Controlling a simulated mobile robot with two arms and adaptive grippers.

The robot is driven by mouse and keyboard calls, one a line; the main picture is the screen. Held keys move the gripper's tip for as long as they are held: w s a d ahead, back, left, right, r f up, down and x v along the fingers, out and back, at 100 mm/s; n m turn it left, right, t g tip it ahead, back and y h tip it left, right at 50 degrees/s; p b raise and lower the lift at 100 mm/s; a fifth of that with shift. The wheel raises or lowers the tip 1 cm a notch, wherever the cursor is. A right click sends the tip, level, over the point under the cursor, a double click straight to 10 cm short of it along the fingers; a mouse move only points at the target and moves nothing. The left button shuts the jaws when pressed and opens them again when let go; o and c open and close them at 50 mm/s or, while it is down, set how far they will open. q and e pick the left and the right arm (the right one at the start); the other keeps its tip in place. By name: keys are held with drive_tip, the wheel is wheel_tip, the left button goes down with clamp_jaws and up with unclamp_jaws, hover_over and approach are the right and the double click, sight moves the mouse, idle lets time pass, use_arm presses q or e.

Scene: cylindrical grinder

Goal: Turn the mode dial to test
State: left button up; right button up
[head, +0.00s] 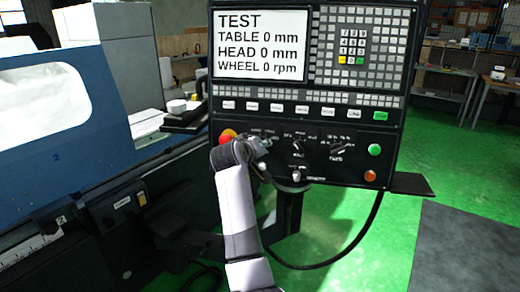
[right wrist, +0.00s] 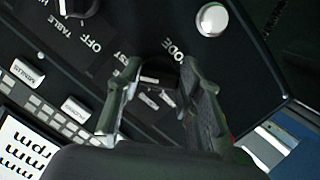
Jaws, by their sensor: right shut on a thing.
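The control panel (head: 312,97) faces me, and its screen (head: 262,45) reads TEST at the top, with table, head and wheel at 0. My right gripper (head: 262,147) is at the lower left of the panel and hides most of the mode dial in the head view. In the right wrist view, my right gripper (right wrist: 160,82) has its two fingers on either side of the dark mode dial (right wrist: 157,74), shut on it. The lettering beside the dial is partly covered by the fingers. My left gripper is not in view.
An orange-red button (head: 228,135) is just left of my right gripper. More dials (head: 298,146) and a green button (head: 375,150) lie to its right. A silver round button (right wrist: 211,20) is near the dial in the right wrist view. The blue and white grinder (head: 55,110) stands left.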

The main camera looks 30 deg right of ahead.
drive_tip(key=shift+f+m, duration=0.2)
drive_tip(key=shift+m, duration=0.2)
drive_tip(key=o, duration=1.2)
drive_tip(key=shift+r, duration=0.15)
drive_tip(key=shift+c, duration=0.2)
drive_tip(key=v, duration=0.7)
drive_tip(key=shift+s+a, duration=0.2)
